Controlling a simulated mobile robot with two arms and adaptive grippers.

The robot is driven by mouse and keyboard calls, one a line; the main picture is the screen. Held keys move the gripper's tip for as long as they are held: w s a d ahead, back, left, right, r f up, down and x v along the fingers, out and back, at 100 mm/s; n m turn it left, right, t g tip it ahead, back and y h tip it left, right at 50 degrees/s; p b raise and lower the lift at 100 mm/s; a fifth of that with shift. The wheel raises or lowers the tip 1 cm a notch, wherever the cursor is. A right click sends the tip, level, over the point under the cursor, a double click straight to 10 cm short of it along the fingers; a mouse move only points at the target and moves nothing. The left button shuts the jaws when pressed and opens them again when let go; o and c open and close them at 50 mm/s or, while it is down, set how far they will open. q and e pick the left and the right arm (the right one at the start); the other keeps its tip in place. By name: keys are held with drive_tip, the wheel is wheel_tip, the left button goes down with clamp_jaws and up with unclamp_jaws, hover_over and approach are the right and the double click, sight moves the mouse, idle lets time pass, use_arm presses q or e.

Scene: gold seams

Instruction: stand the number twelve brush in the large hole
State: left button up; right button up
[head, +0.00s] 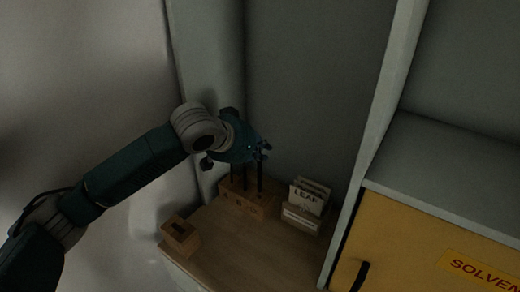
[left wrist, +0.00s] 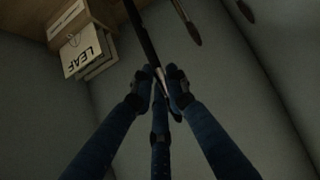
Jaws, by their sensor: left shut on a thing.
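A wooden brush block (head: 240,203) with marks on its front stands at the back of the wooden top. My left gripper (head: 262,150) is above its right end, shut on a dark upright brush (head: 260,180). In the left wrist view the fingertips (left wrist: 163,76) close around this brush (left wrist: 142,32) near its ferrule. The brush's lower end reaches the right end of the block; I cannot tell how deep it sits. Other thin brushes (head: 232,183) stand further left in the block; two brush tips (left wrist: 190,32) show in the left wrist view. My right gripper is not in view.
A holder with LEAF cards (head: 306,198) stands close to the right of the block. A small wooden block with a dark opening (head: 180,236) is at the front left. A yellow SOLVENT cabinet (head: 420,245) is at the right. The wooden top (head: 245,255) is clear in front.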

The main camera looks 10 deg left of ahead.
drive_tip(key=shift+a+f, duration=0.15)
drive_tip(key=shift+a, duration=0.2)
use_arm(q)
drive_tip(key=shift+f+p, duration=0.1)
drive_tip(key=shift+p, duration=0.35)
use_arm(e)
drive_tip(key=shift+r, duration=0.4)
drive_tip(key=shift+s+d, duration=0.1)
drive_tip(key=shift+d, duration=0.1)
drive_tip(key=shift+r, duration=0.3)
use_arm(q)
drive_tip(key=shift+f+p, duration=0.35)
drive_tip(key=shift+p, duration=0.35)
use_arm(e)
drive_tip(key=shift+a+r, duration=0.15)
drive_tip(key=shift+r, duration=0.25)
use_arm(q)
drive_tip(key=shift+f, duration=0.25)
idle(0.5)
drive_tip(key=shift+f, duration=0.6)
